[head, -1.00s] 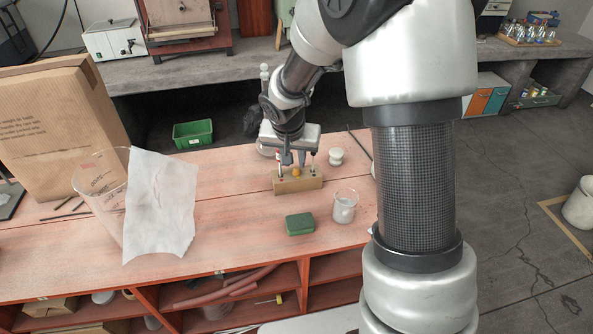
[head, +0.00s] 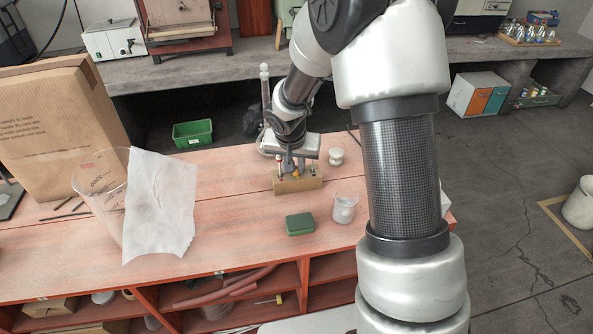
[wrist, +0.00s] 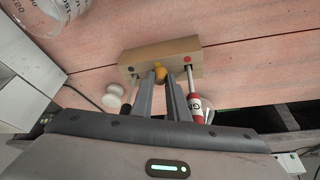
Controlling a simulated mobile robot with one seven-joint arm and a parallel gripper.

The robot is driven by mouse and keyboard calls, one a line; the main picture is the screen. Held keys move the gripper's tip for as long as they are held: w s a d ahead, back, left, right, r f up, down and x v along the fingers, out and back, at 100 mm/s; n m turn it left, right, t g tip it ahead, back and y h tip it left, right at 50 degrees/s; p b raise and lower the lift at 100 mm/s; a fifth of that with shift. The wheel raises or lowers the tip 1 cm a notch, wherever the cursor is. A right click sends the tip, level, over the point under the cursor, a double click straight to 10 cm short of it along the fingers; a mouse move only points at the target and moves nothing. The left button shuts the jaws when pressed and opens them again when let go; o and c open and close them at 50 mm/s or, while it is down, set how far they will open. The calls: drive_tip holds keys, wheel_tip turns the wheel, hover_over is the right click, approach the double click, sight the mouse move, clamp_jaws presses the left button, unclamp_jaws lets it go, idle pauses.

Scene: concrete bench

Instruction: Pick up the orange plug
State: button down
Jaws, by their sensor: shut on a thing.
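The orange plug (wrist: 159,75) is a small round knob at the wooden block (wrist: 178,58). In the wrist view my gripper (wrist: 162,79) has its two fingers on either side of the plug and is shut on it. The plug is partly hidden by the fingers. The block also shows in the head view (head: 298,184), with my gripper (head: 293,172) right above it. The plug still appears down at the block.
A white knobbed piece (head: 336,156), a small beaker (head: 344,209) and a green block (head: 299,224) are nearby.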

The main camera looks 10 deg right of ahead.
sight(297, 169)
wheel_tip(297, 169, up, 21)
drive_tip(key=p, duration=0.3)
idle(0.8)
drive_tip(key=shift+f, duration=0.1)
idle(0.3)
